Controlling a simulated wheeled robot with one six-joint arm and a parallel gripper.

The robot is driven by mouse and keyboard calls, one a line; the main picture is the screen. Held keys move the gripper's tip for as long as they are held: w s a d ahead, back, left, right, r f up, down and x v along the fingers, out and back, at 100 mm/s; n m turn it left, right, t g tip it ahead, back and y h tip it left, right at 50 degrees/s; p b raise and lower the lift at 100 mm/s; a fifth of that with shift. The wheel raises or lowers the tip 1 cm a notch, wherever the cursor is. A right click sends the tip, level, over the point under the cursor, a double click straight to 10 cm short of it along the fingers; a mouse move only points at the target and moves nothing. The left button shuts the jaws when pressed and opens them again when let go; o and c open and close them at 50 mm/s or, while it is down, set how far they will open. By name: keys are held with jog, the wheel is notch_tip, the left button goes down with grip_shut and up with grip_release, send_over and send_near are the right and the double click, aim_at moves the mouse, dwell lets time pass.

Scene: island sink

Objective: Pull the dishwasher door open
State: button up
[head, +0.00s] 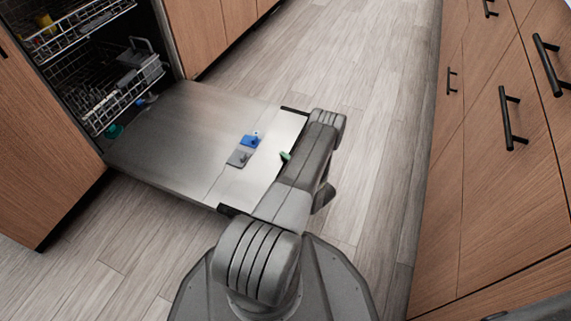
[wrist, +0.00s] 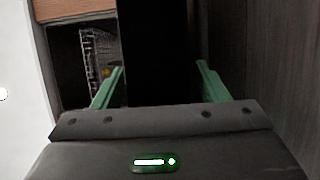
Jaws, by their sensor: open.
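The dishwasher door (head: 170,135) is folded down, lying about flat and low over the floor in the head view. Its steel inner face is up, with a blue and a grey dispenser lid (head: 238,158) on it. Its outer edge lies beside and partly behind my arm. My gripper has two green fingers; one green tip (head: 286,156) shows over the door's outer part, the rest hidden by my arm. In the wrist view my gripper (wrist: 160,75) is open, with nothing seen held between the fingers. Whether it touches the door cannot be told.
The open dishwasher has an upper rack (head: 75,30) and a lower rack (head: 115,85) with dishes inside. Wooden cabinets with black handles (head: 510,118) stand on the right. Wooden cabinet fronts (head: 35,150) flank the dishwasher. Bare floor (head: 345,70) lies between the two rows.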

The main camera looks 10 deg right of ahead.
jog(key=c, duration=1.4)
notch_tip(320, 180, up, 13)
jog(key=a+g+h+p, duration=0.1)
jog(key=p, duration=0.8)
jog(key=shift+w+n+p, duration=0.3)
jog(key=shift+w+n, duration=0.05)
jog(key=shift+n, duration=0.05)
jog(key=o, duration=1.4)
jog(key=shift+f, duration=0.1)
